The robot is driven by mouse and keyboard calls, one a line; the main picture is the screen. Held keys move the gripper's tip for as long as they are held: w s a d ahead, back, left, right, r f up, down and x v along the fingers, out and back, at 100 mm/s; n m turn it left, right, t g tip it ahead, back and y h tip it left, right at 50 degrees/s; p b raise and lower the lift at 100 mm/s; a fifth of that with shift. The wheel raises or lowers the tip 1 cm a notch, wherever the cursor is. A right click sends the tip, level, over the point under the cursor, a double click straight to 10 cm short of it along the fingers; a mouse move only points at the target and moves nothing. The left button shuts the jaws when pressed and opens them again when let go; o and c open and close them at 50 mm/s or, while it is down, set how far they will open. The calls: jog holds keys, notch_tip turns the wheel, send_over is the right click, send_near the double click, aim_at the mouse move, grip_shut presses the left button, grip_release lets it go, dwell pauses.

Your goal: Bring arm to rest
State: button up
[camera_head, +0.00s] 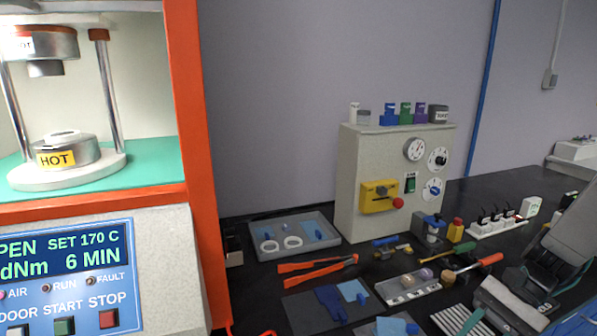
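My arm and gripper (515,300) show as grey and black parts at the lower right, over the dark bench and partly cut off by the frame edge. Whether the fingers are apart or closed is not clear, and I cannot make out anything held. The rheometer (190,120) with its orange frame stands at the left, well apart from my gripper. Its chamber is visible, with an upper die (42,45) and a lower die (68,152) marked HOT, set apart. Its display (65,252) reads "PEN", SET 170 C, dNm and 6 MIN.
A beige control box (355,185) with gauges stands at the back, small containers on top. A grey tray (318,222) with white rings, orange tongs (310,268), a sample plate (405,288) and a red-handled tool (488,260) crowd the black bench. A power strip (492,228) lies behind.

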jog(key=s+a+r+n+t+h, duration=0.2)
jog(key=s+a+r+n+h, duration=0.1)
jog(key=r, duration=0.4)
jog(key=s+a+r+n+t+h, duration=0.2)
jog(key=s+r+n+h, duration=0.3)
jog(key=s+r+n, duration=0.3)
jog(key=shift+a+h, duration=0.4)
jog(key=shift+a, duration=0.4)
